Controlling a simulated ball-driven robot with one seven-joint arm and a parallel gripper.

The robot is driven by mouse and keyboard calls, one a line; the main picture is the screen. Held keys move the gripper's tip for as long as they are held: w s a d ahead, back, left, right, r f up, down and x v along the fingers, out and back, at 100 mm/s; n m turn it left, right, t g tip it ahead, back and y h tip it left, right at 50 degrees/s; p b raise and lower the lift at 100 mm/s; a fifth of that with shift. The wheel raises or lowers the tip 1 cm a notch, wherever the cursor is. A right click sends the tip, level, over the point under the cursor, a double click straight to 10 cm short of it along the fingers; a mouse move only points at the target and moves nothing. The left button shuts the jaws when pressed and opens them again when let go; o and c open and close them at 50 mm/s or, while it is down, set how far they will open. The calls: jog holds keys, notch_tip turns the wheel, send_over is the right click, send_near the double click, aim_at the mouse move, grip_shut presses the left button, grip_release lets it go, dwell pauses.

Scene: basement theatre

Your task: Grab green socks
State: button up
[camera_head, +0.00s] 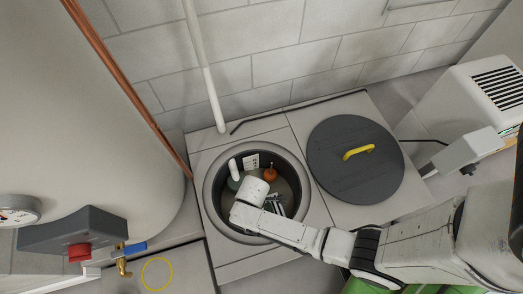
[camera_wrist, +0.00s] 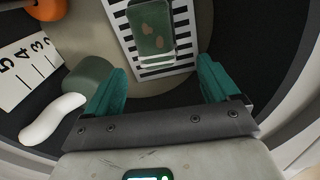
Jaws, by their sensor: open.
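My gripper (camera_wrist: 162,68) is open and empty, with its two teal fingers spread apart. It is reaching into a round pit; in the head view my wrist hides part of the inside. In the wrist view a dark green, block-like thing with brown patches (camera_wrist: 152,27) lies on a black-and-white striped card (camera_wrist: 181,60), ahead of the gap between the fingers and apart from them. A duller grey-green lump (camera_wrist: 88,75) lies beside the left finger. I cannot tell whether either green thing is the socks.
The pit's thick grey rim (camera_head: 211,193) surrounds my gripper closely. Inside are an orange round thing (camera_head: 270,174), a white rounded piece (camera_wrist: 50,119) and a numbered card (camera_wrist: 25,68). A dark lid with a yellow handle (camera_head: 358,152) lies to the right. A tank (camera_head: 80,110) stands left.

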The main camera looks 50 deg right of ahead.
jog(key=shift+w+f+b, duration=0.15)
jog(key=shift+f+b, duration=1.9)
jog(key=shift+f, duration=1.1)
jog(key=c, duration=1)
